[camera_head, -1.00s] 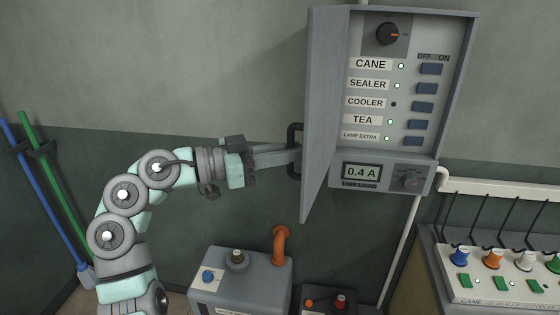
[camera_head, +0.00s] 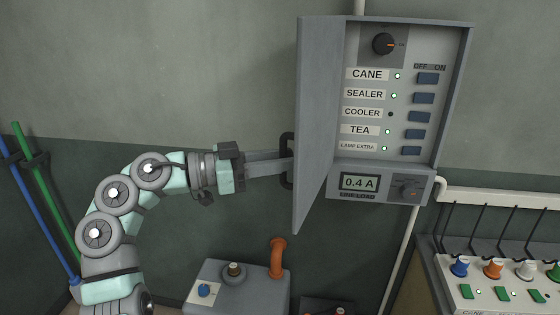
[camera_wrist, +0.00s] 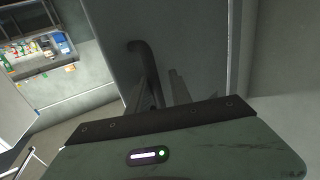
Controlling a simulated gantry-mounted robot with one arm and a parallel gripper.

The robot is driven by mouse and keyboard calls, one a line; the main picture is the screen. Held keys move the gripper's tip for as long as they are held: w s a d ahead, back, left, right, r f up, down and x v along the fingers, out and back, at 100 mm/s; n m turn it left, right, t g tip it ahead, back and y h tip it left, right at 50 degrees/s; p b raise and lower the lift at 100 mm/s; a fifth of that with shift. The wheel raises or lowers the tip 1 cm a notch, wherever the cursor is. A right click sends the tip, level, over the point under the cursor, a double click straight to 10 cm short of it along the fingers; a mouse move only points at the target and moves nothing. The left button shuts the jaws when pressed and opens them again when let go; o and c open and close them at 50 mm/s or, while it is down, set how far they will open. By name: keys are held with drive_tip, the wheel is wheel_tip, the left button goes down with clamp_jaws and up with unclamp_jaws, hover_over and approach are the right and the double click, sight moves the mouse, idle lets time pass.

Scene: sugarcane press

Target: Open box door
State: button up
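The grey box door (camera_head: 318,120) stands wide open on the left side of the wall-mounted control box (camera_head: 440,150). Its dark handle (camera_head: 287,160) is on the door's outer face. My gripper (camera_head: 284,165) reaches it from the left, with its fingers at the handle. In the wrist view the curved handle (camera_wrist: 143,60) runs down to my fingers (camera_wrist: 165,92), and the door's outer face (camera_wrist: 195,50) fills the middle. The fingers appear closed around the handle's lower part; the dark gripper body partly hides the contact.
Inside the box are labelled switches (camera_head: 423,98), a knob (camera_head: 384,44) and a 0.4 A display (camera_head: 358,182). Blue and green poles (camera_head: 40,170) lean at left.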

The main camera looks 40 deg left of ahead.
drive_tip(key=shift+o, duration=0.8)
drive_tip(key=shift+d+r, duration=0.1)
drive_tip(key=shift+r, duration=0.15)
drive_tip(key=shift+s, duration=0.1)
drive_tip(key=p+v, duration=0.1)
drive_tip(key=v, duration=0.9)
drive_tip(key=shift+s+a+p, duration=0.3)
drive_tip(key=shift+p, duration=0.05)
